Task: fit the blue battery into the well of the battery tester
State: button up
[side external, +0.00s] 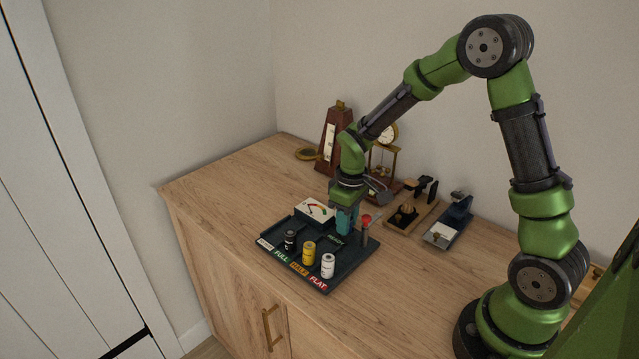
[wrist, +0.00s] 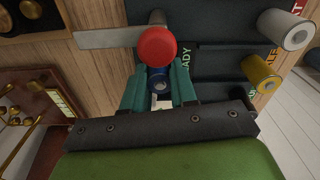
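The battery tester (side external: 345,262) is a dark tray on the wooden cabinet top, with a white gauge (side external: 316,210) at its back left. A red-topped lever (side external: 366,219) stands at its right; the round red top (wrist: 157,47) is large in the wrist view. My gripper (side external: 346,222) points down over the back of the tester, with teal fingers. In the wrist view the blue battery (wrist: 158,78) sits between the fingertips, which appear closed on its sides. The side view hides the battery behind the fingers. The well is not clearly visible in either view.
Black (side external: 290,240), yellow (side external: 308,252) and white (side external: 327,265) cells stand along the tester's front, by labels. A metronome (side external: 334,140), a brass clock (side external: 384,158) and two small devices (side external: 450,222) stand behind and right. The cabinet top left of the tester is clear.

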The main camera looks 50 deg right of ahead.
notch_tip(320, 180, up, 11)
jog(key=shift+s, duration=0.15)
jog(key=shift+s+a+r+m+t+y, duration=0.35)
jog(key=shift+s+a+r+m+t, duration=0.75)
jog(key=shift+s+r, duration=1)
jog(key=shift+s+a+r+m+t+y, duration=0.3)
jog(key=shift+s+a+r+m+t, duration=0.7)
jog(key=shift+s, duration=1.85)
jog(key=shift+s+a+r+m+t+y, duration=0.35)
jog(key=shift+s+a+r+m+t, duration=0.35)
jog(key=shift+s+a+r+t, duration=1.05)
jog(key=shift+s+d+r+g, duration=0.1)
jog(key=shift+s+r+g, duration=0.2)
jog(key=shift+s+g, duration=0.25)
jog(key=shift+s, duration=0.1)
jog(key=shift+c, duration=0.3)
